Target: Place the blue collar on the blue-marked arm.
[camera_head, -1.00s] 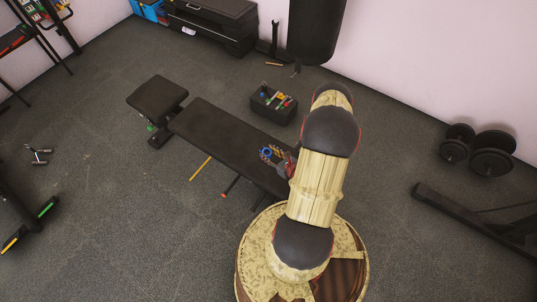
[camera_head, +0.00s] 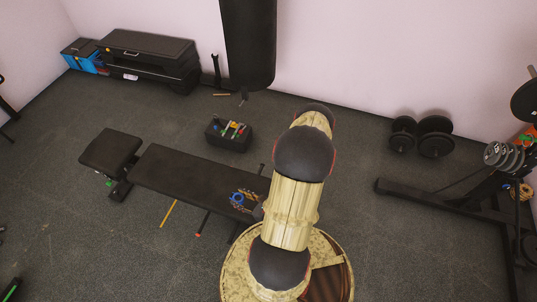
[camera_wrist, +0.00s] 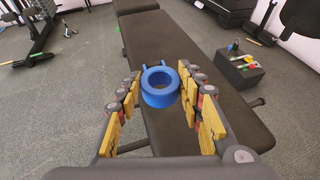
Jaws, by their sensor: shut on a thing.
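The blue collar (camera_wrist: 160,88) is a thick ring with two short handles, held between the fingers of my gripper (camera_wrist: 160,76). The gripper is shut on it, and the collar appears above the black bench (camera_wrist: 138,35) in the wrist view. In the head view the collar (camera_head: 237,197) shows as a small blue ring left of my arm, over the bench's right part. My arm hides most of the gripper (camera_head: 246,199) there. I cannot make out a blue-marked arm in either current view.
A rack with grey plates (camera_head: 503,156) stands at the right edge of the head view, its black base rail (camera_head: 425,200) on the floor. Dumbbells (camera_head: 420,136) lie by the wall. A tool box (camera_head: 229,134) stands behind the bench. Floor is clear between bench and rail.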

